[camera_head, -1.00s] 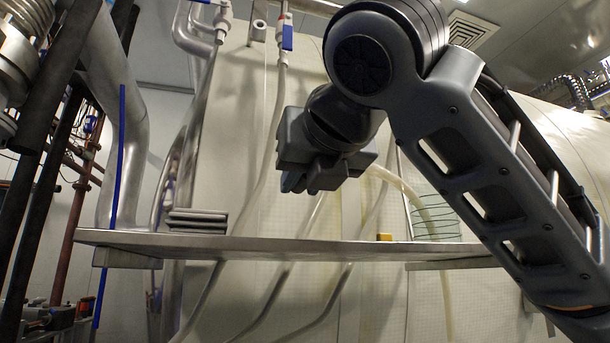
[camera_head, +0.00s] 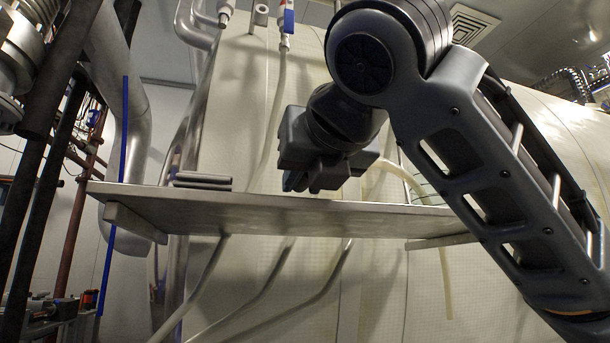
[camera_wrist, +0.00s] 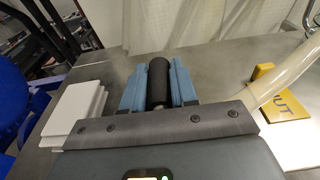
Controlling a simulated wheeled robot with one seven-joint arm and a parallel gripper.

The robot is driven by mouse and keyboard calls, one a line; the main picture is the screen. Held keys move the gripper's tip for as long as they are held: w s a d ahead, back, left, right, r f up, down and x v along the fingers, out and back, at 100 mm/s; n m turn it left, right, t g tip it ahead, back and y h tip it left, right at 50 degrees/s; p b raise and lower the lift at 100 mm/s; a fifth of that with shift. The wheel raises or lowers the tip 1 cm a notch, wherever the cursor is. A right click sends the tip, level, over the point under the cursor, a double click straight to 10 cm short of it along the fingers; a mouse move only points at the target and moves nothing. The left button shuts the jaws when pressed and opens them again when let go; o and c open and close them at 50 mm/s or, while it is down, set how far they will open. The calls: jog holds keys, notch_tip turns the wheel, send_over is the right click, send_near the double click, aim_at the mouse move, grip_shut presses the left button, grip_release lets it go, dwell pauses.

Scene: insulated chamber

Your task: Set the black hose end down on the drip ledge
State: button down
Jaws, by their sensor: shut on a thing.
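The black hose end (camera_wrist: 159,82) is a dark cylinder held lengthwise between the blue fingers of my gripper (camera_wrist: 158,92) in the wrist view. The drip ledge (camera_head: 270,217) is a long flat metal shelf across the middle of the head view, and its grey top (camera_wrist: 222,65) fills much of the wrist view. My gripper (camera_head: 302,182) shows just above the ledge's front edge in the head view. The hose end cannot be made out there. Whether it touches the ledge top cannot be told.
A stack of flat plates (camera_head: 203,180) lies on the ledge to the left, white in the wrist view (camera_wrist: 78,112). A yellow OUT sign (camera_wrist: 284,107) and a pale thick hose (camera_wrist: 290,75) are to the right. The ledge between them looks clear.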

jog(key=shift+f+b, duration=0.3)
jog(key=shift+f, duration=0.3)
jog(key=c, duration=0.8)
grip_release()
jog(key=v, duration=0.7)
jog(key=shift+s+p, duration=0.35)
jog(key=shift+s, duration=0.05)
